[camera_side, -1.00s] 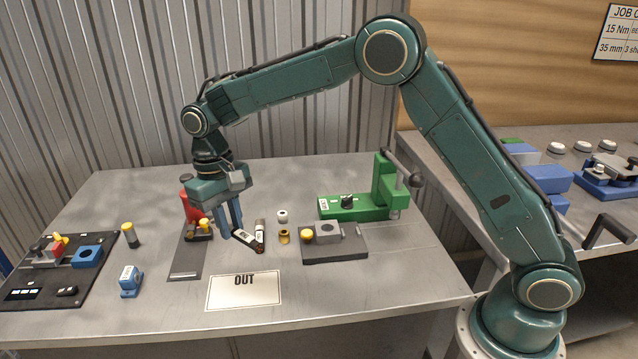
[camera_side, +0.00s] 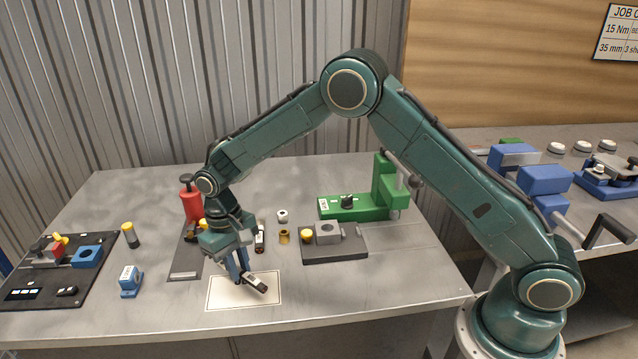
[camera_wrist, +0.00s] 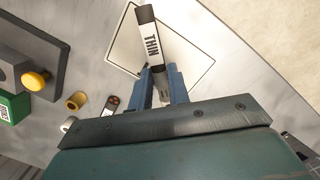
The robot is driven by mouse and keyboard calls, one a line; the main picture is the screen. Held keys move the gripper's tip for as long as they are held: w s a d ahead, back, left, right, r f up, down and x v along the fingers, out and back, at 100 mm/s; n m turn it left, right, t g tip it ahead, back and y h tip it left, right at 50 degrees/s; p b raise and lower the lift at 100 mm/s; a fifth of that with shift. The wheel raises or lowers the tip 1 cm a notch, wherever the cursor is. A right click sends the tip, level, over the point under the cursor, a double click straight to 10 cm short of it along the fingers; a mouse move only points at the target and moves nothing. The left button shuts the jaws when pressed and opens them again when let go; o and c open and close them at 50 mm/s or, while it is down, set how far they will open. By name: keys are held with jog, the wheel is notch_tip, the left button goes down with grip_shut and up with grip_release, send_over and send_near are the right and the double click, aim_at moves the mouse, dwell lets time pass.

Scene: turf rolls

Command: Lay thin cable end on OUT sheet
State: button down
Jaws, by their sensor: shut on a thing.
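My gripper (camera_side: 241,275) is shut on the thin cable end (camera_side: 257,284), a dark piece with a white label. In the wrist view the cable end (camera_wrist: 151,40) shows the word THIN, and the blue fingers (camera_wrist: 160,85) close on its lower part. The OUT sheet (camera_side: 225,297) is a white card with a thin dark border near the table's front. The cable end is over the sheet, tilted; whether it touches the sheet I cannot tell. The word OUT is hidden by the gripper and cable end. The sheet (camera_wrist: 122,38) lies behind the cable end in the wrist view.
Another dark cable piece (camera_side: 260,238) stands behind the gripper. A brass bushing (camera_side: 284,236) and white-topped part (camera_side: 282,215) are beside it. A grey block fixture (camera_side: 335,252) and green press (camera_side: 355,207) stand right. A blue block (camera_side: 130,282) stands left. Table right of the sheet is clear.

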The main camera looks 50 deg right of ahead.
aim_at(241, 277)
jog(key=shift+f, duration=1.9)
jog(key=shift+f, duration=0.1)
jog(key=c, duration=1.3)
grip_release()
jog(key=r, duration=0.4)
jog(key=w+r, duration=0.1)
jog(key=r, duration=0.7)
jog(key=shift+w, duration=0.25)
jog(key=shift+r, duration=0.1)
